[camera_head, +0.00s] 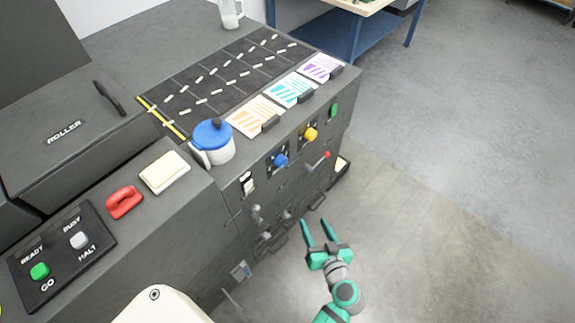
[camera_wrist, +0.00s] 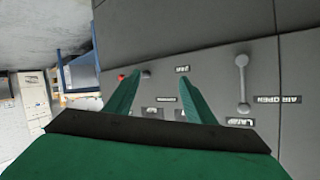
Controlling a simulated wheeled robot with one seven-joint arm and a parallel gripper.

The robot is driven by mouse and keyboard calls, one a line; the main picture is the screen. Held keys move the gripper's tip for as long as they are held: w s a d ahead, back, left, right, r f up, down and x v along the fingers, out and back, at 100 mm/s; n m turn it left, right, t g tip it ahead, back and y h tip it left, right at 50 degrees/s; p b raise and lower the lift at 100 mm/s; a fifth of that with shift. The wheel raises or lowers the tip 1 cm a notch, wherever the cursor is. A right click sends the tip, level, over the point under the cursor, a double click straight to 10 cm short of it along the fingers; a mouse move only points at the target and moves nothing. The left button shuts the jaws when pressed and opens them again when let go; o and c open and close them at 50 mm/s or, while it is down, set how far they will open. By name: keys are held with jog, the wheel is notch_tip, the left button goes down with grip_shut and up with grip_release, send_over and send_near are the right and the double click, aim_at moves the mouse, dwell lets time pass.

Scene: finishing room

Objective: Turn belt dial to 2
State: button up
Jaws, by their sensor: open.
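Two round dials sit on the upper front face of the dark grey machine: a blue dial (camera_head: 280,160) and a yellow dial (camera_head: 310,135). Their markings are too small to read, so I cannot tell which is the belt dial or its setting. My gripper (camera_head: 317,226) is open and empty, in front of the machine's face and below both dials. In the wrist view its two green fingers (camera_wrist: 160,88) point at the grey panel with nothing between them. No dial shows clearly between the fingers there.
A red-tipped lever (camera_head: 326,155) sticks out right of the dials. Grey handles (camera_head: 257,215) project lower down, and a handle (camera_wrist: 242,85) shows in the wrist view. Floor at right is clear.

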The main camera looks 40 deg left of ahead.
jog(key=w+a+r+n+g+y, duration=0.2)
jog(key=w+a+r+n+y, duration=0.15)
jog(key=r, duration=0.25)
jog(key=n+g+y, duration=0.3)
jog(key=n+g, duration=0.2)
jog(key=n, duration=0.3)
send_near(284, 164)
jog(key=shift+m, duration=0.35)
jog(key=a, duration=0.8)
jog(key=shift+w+a+f, duration=0.15)
jog(key=shift+w+a, duration=0.25)
jog(key=c, duration=1.1)
